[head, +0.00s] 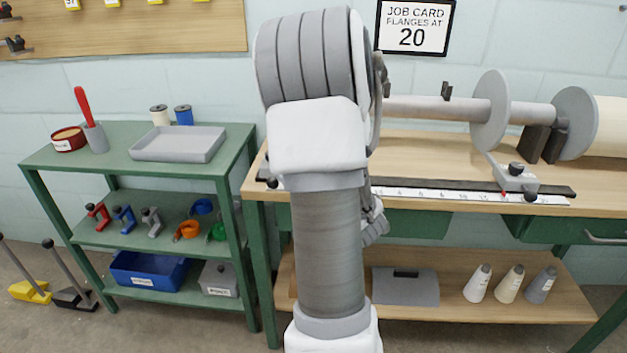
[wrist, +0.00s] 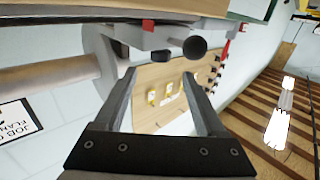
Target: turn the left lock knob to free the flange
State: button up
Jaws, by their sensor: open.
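In the wrist view, a grey flange (wrist: 100,55) sits on a shaft at the left. Beside it, near the top, is a grey lock bracket (wrist: 165,38) with a round black knob (wrist: 195,47) and a second dark knob (wrist: 132,54). My gripper (wrist: 159,75) is open and empty, its fingertips pointing toward the bracket area, with the black knob near the right fingertip. Whether they touch cannot be told.
The workbench (head: 440,151) carries a ruler (head: 420,193) along its front edge. The job card (head: 414,26) on the wall reads "flanges at 20".

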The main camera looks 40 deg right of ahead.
jog(key=s+a, duration=0.1)
jog(key=s, duration=0.7)
jog(key=shift+s+p, duration=0.4)
jog(key=shift+a, duration=0.1)
